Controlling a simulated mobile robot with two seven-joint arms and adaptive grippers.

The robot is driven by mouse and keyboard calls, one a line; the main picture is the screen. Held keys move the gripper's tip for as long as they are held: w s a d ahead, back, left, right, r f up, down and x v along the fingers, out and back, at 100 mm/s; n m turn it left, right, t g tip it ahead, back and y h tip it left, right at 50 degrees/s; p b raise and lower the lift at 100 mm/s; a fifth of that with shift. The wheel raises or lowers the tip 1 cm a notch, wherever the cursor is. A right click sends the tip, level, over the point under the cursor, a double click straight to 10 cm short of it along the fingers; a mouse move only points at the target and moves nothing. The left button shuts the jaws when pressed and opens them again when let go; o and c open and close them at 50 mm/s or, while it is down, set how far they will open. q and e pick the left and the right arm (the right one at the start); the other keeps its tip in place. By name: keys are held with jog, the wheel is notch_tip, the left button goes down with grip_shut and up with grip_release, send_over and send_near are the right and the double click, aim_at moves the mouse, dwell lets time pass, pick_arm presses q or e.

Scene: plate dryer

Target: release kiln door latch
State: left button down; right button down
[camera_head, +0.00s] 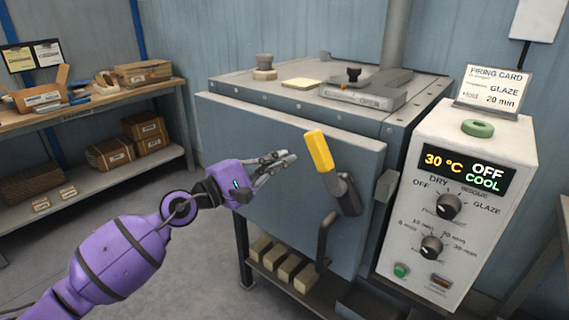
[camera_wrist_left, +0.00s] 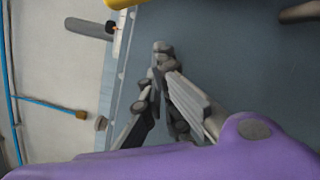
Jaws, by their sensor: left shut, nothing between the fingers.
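The kiln door (camera_head: 230,140) is a blue-grey panel that looks closed; it fills much of the left wrist view (camera_wrist_left: 230,60). The door latch (camera_head: 320,152) has a yellow grip and a dark lever, and points up and left. Part of its yellow grip shows at the top of the left wrist view (camera_wrist_left: 122,3). My left gripper (camera_head: 291,156) is shut and empty, in front of the door just left of the yellow grip, with a small gap in the picture. It also shows in the left wrist view (camera_wrist_left: 160,48). My right gripper is in neither view.
A dark door handle (camera_head: 322,240) hangs below the latch. The control box (camera_head: 455,215) at the right reads 30 °C, OFF, COOL. A workbench (camera_head: 90,112) with boxes stands at the left. Bricks (camera_head: 283,265) lie on the shelf under the kiln. Floor is free between bench and kiln.

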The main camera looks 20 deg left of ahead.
pick_arm(q)
jog(key=b+v, duration=0.3)
jog(key=v, duration=0.6)
jog(key=shift+s, duration=0.25)
jog(key=shift+d, duration=0.1)
